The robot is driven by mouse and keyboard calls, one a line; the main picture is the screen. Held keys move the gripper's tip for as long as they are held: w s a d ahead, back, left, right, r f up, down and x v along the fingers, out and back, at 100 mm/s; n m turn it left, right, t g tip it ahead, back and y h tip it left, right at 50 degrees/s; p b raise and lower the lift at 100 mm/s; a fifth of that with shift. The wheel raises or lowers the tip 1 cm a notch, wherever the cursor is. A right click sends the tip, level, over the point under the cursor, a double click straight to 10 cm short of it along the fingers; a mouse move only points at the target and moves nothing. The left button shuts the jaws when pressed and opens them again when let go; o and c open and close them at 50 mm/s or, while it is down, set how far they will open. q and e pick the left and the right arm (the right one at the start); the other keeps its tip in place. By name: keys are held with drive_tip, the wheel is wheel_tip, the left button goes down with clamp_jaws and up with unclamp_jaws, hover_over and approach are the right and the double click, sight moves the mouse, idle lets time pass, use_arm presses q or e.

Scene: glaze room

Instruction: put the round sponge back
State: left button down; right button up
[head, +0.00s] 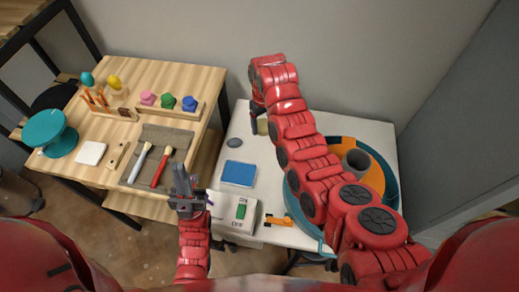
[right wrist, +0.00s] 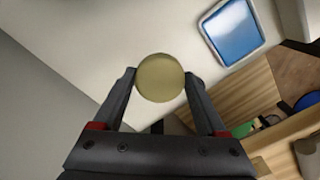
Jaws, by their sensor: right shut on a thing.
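The round sponge (right wrist: 161,78) is a pale olive-yellow disc between the fingertips of my right gripper (right wrist: 160,88), which is shut on it. In the head view a bit of the sponge (head: 262,127) shows beside my right gripper (head: 257,122), over the far left part of the white table (head: 300,112). I cannot tell its height above the table. My left gripper (head: 184,182) looks open and empty, near the wooden table's front right corner.
The wooden table (head: 185,75) carries brushes and colored knobs.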

drive_tip(key=shift+s+a+f, duration=0.55)
drive_tip(key=shift+a+f, duration=0.1)
drive_tip(key=shift+f, duration=0.05)
drive_tip(key=p, duration=0.2)
hover_over(260, 149)
drive_tip(key=f, duration=0.4)
drive_tip(key=shift+s+d+f, duration=0.1)
drive_tip(key=shift+s+f, duration=0.1)
drive_tip(key=shift+w+f+b, duration=0.1)
drive_tip(key=shift+f+b, duration=0.2)
drive_tip(key=shift+f, duration=2.2)
drive_tip(key=shift+f+b, duration=0.1)
drive_tip(key=shift+b, duration=0.3)
drive_tip(key=o, duration=1.1)
drive_tip(key=shift+r+p, duration=0.35)
drive_tip(key=shift+r, duration=0.3)
wheel_tip(260, 149, up, 11)
drive_tip(key=shift+b, duration=0.6)
